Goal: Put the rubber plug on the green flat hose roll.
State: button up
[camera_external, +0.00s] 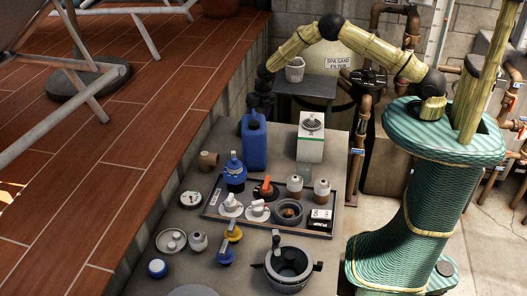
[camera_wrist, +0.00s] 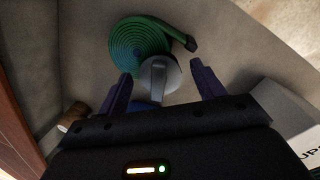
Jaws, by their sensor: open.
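The green flat hose roll (camera_wrist: 136,48) lies coiled on the grey surface in the upper middle of the wrist view. A grey round piece with a raised tab (camera_wrist: 168,78), which looks like the rubber plug, overlaps the roll's lower right edge in the picture. I cannot tell whether it rests on the roll or stands above it. My gripper (camera_wrist: 160,84) is open, with its dark fingers either side of the grey piece and no clear contact. In the external view my gripper (camera_external: 260,106) points down behind the blue jug (camera_external: 254,146); the roll is hidden there.
A white box (camera_external: 310,137) stands right of the jug. A tray (camera_external: 212,214) holds several fittings in front. A brown pipe piece (camera_external: 208,160) stands left. A grey pot (camera_external: 288,268) and loose valves crowd the near end.

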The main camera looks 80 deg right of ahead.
jog(key=shift+r, duration=0.1)
notch_tip(320, 180, up, 12)
jog(key=s+b, duration=0.2)
jog(key=b, duration=0.1)
jog(key=shift+d, duration=0.1)
dwell(0.6)
jog(key=s+a+r+m, duration=0.2)
jog(key=s+a+m, duration=0.1)
jog(key=s+m, duration=0.5)
jog(key=s+a+r+m, duration=0.2)
jog(key=s+a+m, duration=0.1)
jog(key=s+m, duration=0.6)
jog(key=s+a+r+m, duration=0.2)
jog(key=s+m, duration=0.6)
jog(key=s, duration=0.7)
jog(key=shift+a+r+m+t, duration=0.3)
jog(key=shift+a+m, duration=0.1)
jog(key=shift+a, duration=0.25)
